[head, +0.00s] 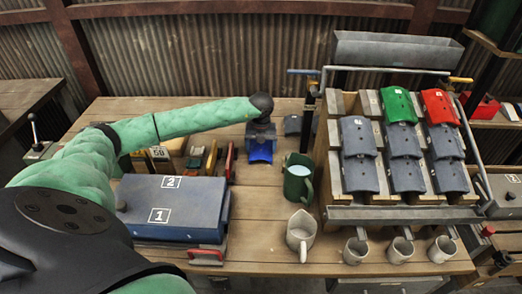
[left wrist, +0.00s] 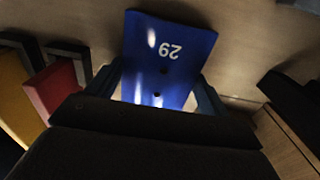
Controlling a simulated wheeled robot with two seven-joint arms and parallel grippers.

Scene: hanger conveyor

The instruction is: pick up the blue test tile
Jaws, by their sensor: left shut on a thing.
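The blue test tile (head: 261,151) shows in the head view below the end of my left arm, near the back middle of the wooden table. My left gripper (head: 261,131) is above it and shut on it. I cannot tell whether the tile touches the table. My right gripper is not in view.
A blue-grey box (head: 172,207) marked 1 and 2 stands at front left. Yellow and red pieces (head: 229,161) stand left of the tile. A green pitcher (head: 298,178) is to the right, before a rack (head: 337,185) of grey, green and red tiles. Several cups line the front.

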